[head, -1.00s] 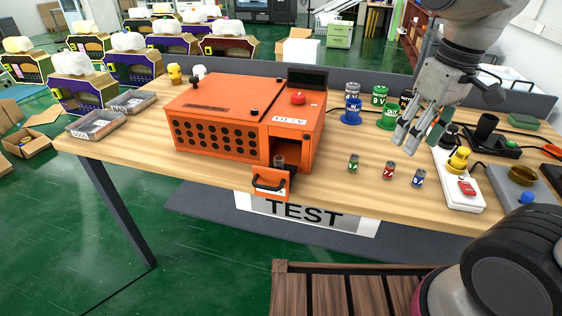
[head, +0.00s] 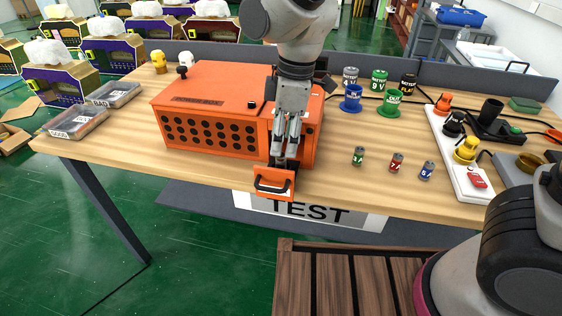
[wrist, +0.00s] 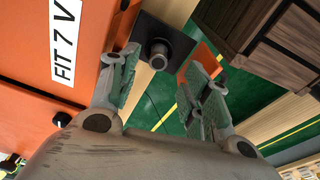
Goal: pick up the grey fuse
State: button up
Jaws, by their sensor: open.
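The grey fuse (wrist: 158,52) is a dark grey cylinder standing in a black holder in the open drawer (head: 274,186) of the orange test box (head: 215,85). My gripper (head: 284,158) points down over that drawer and hides the fuse in the head view. In the wrist view my gripper (wrist: 163,72) is open. Its fingers lie on either side of the fuse, with gaps visible, so it is not clamped.
Three small cells, green (head: 358,156), red (head: 396,162) and blue (head: 427,170), stand on the table to the right. Behind them are the blue cup (head: 351,98) and green cup (head: 390,103). A white power strip (head: 455,150) lies further right.

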aim_at(280, 162)
jog(key=f, duration=0.5)
jog(key=shift+w+a+f, duration=0.1)
jog(key=shift+a+f, duration=0.2)
jog(key=shift+a, duration=0.1)
jog(key=c, duration=1)
